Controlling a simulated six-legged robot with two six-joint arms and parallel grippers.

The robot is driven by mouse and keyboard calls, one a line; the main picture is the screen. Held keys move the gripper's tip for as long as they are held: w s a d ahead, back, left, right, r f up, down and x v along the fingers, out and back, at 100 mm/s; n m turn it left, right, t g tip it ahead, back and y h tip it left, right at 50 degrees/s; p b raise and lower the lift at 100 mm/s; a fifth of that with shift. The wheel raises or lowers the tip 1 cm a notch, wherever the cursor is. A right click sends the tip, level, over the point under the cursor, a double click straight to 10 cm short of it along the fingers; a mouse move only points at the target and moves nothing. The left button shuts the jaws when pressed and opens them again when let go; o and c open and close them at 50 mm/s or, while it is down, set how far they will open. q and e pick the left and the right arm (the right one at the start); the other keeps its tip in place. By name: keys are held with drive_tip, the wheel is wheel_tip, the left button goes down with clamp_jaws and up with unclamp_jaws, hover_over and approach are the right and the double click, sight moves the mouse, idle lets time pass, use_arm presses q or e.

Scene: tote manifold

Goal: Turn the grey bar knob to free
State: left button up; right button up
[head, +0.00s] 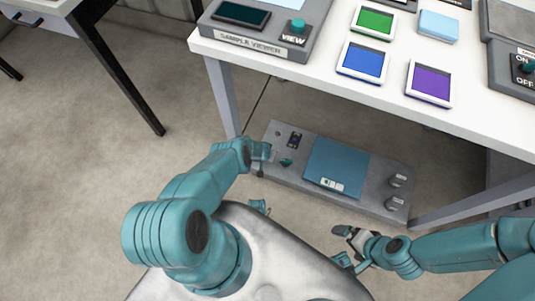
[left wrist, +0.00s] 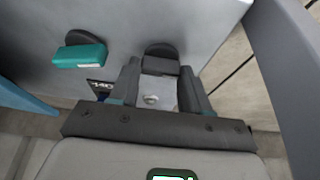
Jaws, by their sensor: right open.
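In the left wrist view the grey bar knob (left wrist: 160,66), a dark grey bar on a dark round base, is on the pale panel face. My left gripper (left wrist: 158,82) has one finger on each side of it; whether they press on it I cannot tell. In the head view my left gripper (head: 264,156) is at the left end of the low grey panel (head: 348,205), under the table, and the grey bar knob cannot be made out there. My right gripper (head: 346,245) is open and empty, in front of the panel's right part.
A teal bar knob (left wrist: 80,55) is beside the grey one and also shows in the head view (head: 286,162). The panel has a blue plate (head: 336,163) and two grey knobs (head: 398,180) at its right end.

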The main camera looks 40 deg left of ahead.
use_arm(q)
drive_tip(key=shift+n, duration=0.3)
drive_tip(key=n+y, duration=0.1)
drive_tip(key=n, duration=0.1)
drive_tip(key=n+b, duration=0.1)
drive_tip(key=n, duration=0.1)
drive_tip(key=shift+d+f+g+y, duration=0.15)
drive_tip(key=shift+g+y, duration=0.25)
drive_tip(key=n+g+y+b, duration=0.1)
drive_tip(key=n+b, duration=0.1)
drive_tip(key=n, duration=0.3)
drive_tip(key=shift+w+d, duration=0.1)
drive_tip(key=shift+w, duration=0.05)
drive_tip(key=n+g+b, duration=0.1)
drive_tip(key=n, duration=0.1)
drive_tip(key=shift+w+f+n, duration=0.1)
drive_tip(key=shift+n, duration=0.3)
drive_tip(key=n+g+b, duration=0.1)
drive_tip(key=n+b, duration=0.1)
drive_tip(key=n, duration=0.1)
drive_tip(key=shift+y+b, duration=0.3)
drive_tip(key=shift+b, duration=0.1)
drive_tip(key=shift+w+n+g+b, duration=0.1)
drive_tip(key=shift+n+g+b, duration=0.65)
drive_tip(key=shift+n, duration=0.45)
drive_tip(key=shift+r+n, duration=0.2)
drive_tip(key=shift+n, duration=0.1)
